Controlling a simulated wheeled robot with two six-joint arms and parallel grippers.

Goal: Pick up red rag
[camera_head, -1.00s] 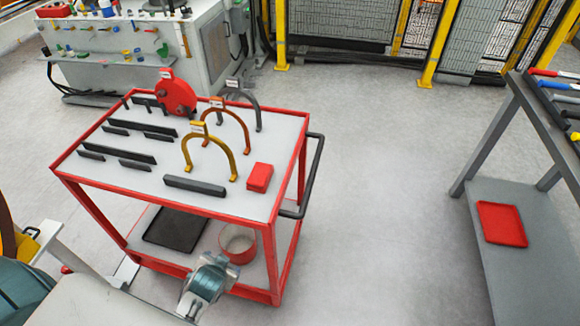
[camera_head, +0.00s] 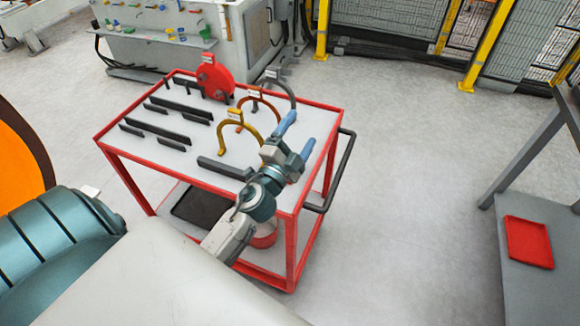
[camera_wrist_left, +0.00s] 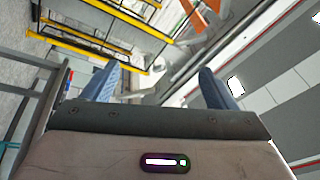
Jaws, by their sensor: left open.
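A small red folded block, likely the red rag, lay on the cart top near its front right corner in the earlier head view; now my left gripper and wrist cover that spot. My left gripper (camera_head: 296,136) is open, with blue fingers and nothing seen between them, above the right part of the cart top. In the left wrist view the two fingers (camera_wrist_left: 158,82) are apart and point toward the yellow-framed fence, with no rag visible. A flat red piece with a raised rim (camera_head: 529,242) lies on the right bench's lower shelf. My right gripper is not in view.
The red-framed cart (camera_head: 107,141) carries black bars (camera_head: 184,107), a red disc (camera_head: 216,76), and yellow (camera_head: 222,136), orange and grey (camera_head: 290,88) arches close to my left gripper. A black handle (camera_head: 339,172) juts from its right side. The floor (camera_head: 415,170) right of it is clear.

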